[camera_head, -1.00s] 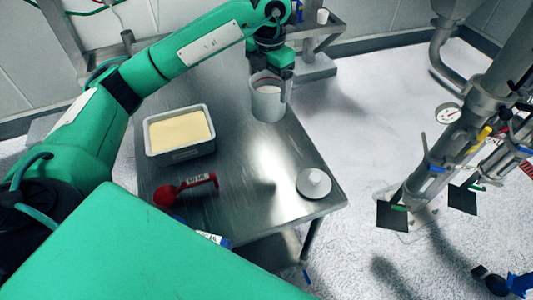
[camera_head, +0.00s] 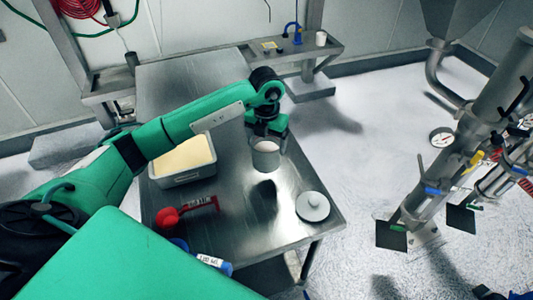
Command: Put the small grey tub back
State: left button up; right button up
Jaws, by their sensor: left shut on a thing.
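The small grey tub (camera_head: 266,160) is a round, open-topped container with pale contents near its rim. It is upright over the right part of the steel table (camera_head: 240,245). My left gripper (camera_head: 267,138) is above it and shut on its upper rim, hiding part of the opening. A dark patch lies on the table just in front of the tub; I cannot tell whether its base touches the table. A round grey lid with a knob (camera_head: 312,207) lies in front and to the right of the tub, apart from it. My right gripper is not in view.
A rectangular tub of yellow powder (camera_head: 183,162) stands left of the grey tub, partly behind my arm. A red scoop (camera_head: 185,210) and a blue-capped labelled item (camera_head: 213,262) lie near the front left. Steel pipework (camera_head: 455,140) stands at right, beyond clear floor.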

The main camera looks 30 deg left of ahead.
pick_arm(q)
notch_tip(320, 180, down, 3)
jog(key=shift+d+r, duration=0.1)
notch_tip(320, 180, down, 4)
jog(key=shift+p, duration=0.95)
jog(key=shift+f, duration=0.3)
jog(key=o, duration=1.4)
jog(key=shift+r, duration=0.15)
jog(key=shift+r+b, duration=2.4)
jog(key=shift+r, duration=3.65)
